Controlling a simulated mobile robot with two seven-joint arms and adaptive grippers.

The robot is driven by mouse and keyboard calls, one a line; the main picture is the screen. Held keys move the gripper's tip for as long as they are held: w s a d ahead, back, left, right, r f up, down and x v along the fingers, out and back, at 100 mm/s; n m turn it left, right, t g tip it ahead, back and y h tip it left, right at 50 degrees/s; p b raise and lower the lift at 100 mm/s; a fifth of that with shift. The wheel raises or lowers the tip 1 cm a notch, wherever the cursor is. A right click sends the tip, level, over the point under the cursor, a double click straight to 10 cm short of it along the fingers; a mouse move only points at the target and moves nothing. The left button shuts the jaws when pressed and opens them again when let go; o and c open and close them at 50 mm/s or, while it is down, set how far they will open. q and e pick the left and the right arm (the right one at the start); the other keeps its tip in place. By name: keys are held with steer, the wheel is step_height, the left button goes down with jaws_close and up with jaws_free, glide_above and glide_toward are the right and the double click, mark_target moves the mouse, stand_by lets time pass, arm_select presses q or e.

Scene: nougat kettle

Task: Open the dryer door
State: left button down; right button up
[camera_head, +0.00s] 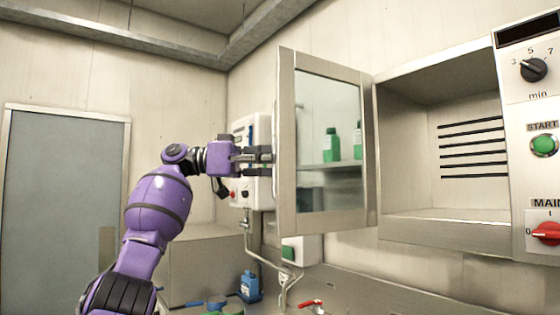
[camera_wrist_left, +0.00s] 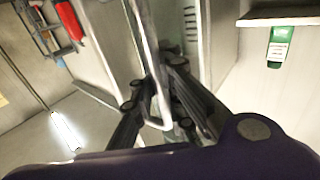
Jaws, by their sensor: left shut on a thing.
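The dryer door (camera_head: 287,150) is a metal frame with a glass pane, hinged on its right side to the dryer (camera_head: 405,150). It stands swung open, and the dryer's empty inside with dark slots shows. A thin metal handle (camera_head: 275,120) runs upright along the door's left edge. My left gripper (camera_head: 268,154) comes in from the left at about mid-height of the handle and is shut on it. In the left wrist view the handle bar (camera_wrist_left: 149,50) passes between the fingers of my gripper (camera_wrist_left: 158,88). My right gripper is not in view.
A control panel (camera_head: 543,95) with a dial, green button and red switch is right of the opening. Green bottles (camera_head: 331,146) show through the glass. A white wall box (camera_head: 246,125) is behind my gripper. A blue bottle (camera_head: 250,287) stands low below. A grey door (camera_head: 60,200) is at left.

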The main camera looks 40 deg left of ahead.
arm_select(q)
steer(key=shift+w+a+f, duration=0.1)
steer(key=shift+a+f, duration=0.05)
steer(key=shift+a, duration=0.1)
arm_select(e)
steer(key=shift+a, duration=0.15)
arm_select(q)
steer(key=c, duration=1.9)
jaws_free()
steer(key=shift+a, duration=0.1)
steer(key=shift+c, duration=0.2)
steer(key=shift+o, duration=0.6)
steer(key=shift+s+a, duration=0.1)
steer(key=shift+s, duration=0.15)
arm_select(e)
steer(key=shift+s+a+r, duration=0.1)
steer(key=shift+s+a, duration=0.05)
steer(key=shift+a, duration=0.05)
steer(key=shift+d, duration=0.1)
arm_select(q)
steer(key=v, duration=1.2)
